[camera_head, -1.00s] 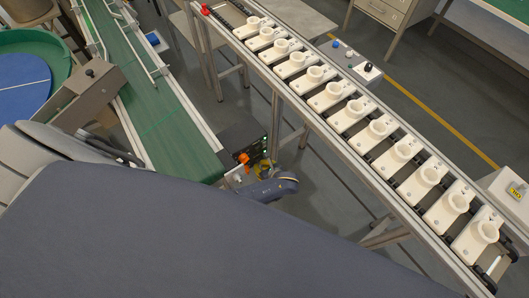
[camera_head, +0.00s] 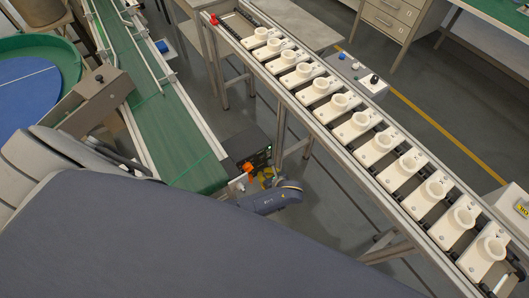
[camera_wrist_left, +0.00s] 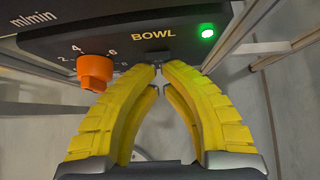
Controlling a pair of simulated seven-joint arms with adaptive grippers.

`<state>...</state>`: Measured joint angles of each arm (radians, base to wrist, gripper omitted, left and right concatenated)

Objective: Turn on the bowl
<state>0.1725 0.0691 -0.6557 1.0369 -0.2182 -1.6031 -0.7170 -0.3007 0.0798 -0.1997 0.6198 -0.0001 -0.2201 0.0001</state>
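The bowl (camera_head: 68,55) is a round green-rimmed feeder with a blue inside, at the left edge of the head view. A dark control panel (camera_wrist_left: 190,30) marked BOWL shows in the left wrist view, with an orange knob (camera_wrist_left: 96,72) on a number scale and a lit green lamp (camera_wrist_left: 207,33). My left gripper (camera_wrist_left: 160,72) has yellow fingers, its tips nearly together just under the BOWL label, with no object seen between them. In the head view the left gripper (camera_head: 268,174) is beside the panel. My right gripper is out of view.
A green conveyor belt (camera_head: 165,110) runs toward the panel. A long rail (camera_head: 345,165) carries several white socket carriers to the right. A small control box (camera_head: 358,75) stands behind the rail, and grey floor shows between.

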